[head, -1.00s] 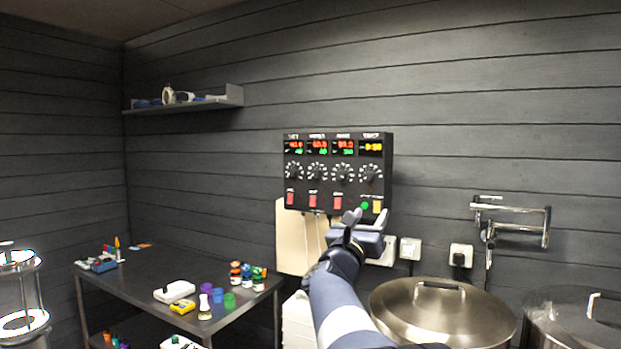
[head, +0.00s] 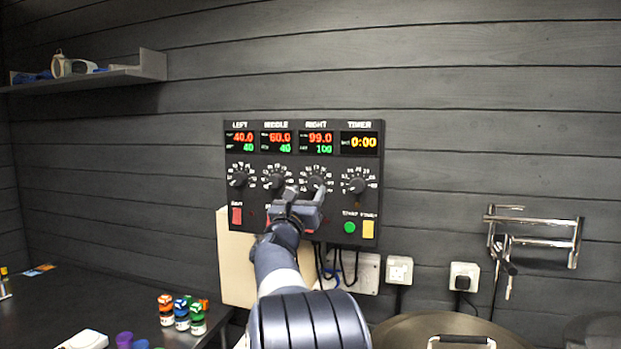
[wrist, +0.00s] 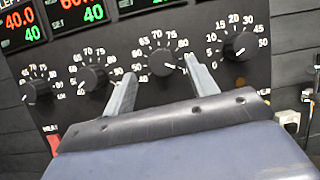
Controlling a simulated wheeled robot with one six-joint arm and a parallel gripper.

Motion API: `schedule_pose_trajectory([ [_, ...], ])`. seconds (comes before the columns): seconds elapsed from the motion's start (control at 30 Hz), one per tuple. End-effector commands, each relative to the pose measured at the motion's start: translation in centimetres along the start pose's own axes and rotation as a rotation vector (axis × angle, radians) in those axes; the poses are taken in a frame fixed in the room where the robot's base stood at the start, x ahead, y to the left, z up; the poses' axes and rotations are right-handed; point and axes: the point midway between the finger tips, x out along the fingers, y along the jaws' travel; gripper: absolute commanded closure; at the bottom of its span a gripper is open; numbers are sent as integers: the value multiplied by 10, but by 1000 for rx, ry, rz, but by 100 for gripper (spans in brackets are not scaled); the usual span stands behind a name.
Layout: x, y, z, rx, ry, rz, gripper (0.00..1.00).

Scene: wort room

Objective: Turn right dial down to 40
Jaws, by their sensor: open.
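The black control panel (head: 235,200) hangs on the wall, with dials under LEFT, MIDDLE, RIGHT and TIMER displays. The right dial (head: 316,182) is a black knob in a white scale; its display (head: 316,143) reads 99.0 in red over 100 in green. My gripper (head: 305,191) is in front of the panel's lower middle, partly covering the switches. In the wrist view my gripper (wrist: 160,69) is open, its fingers either side of the right dial (wrist: 162,63). Contact between fingers and dial cannot be told.
The middle dial (wrist: 92,78) and timer dial (wrist: 240,45) sit close on either side. The left and middle displays both show 40 in green. A green button (head: 349,228) and yellow button (head: 368,229) are lower right. Wall sockets (head: 399,270) and a pot lid (head: 400,335) are below.

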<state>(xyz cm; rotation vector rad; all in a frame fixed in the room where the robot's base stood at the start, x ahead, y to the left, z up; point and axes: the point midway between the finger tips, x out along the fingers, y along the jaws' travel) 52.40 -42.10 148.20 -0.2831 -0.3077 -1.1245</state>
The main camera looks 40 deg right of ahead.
Motion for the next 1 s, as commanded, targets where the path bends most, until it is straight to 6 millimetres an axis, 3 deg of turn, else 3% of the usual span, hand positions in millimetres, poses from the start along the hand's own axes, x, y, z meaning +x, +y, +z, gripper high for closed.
schedule_pose_trajectory([
  [0.2, 29, 0, 2, 0, 0, -1, 45],
  [0.63, 36, 0, 0, 0, 0, 0, 45],
  [1.0, 35, 0, 0, 0, 0, 0, 75],
])
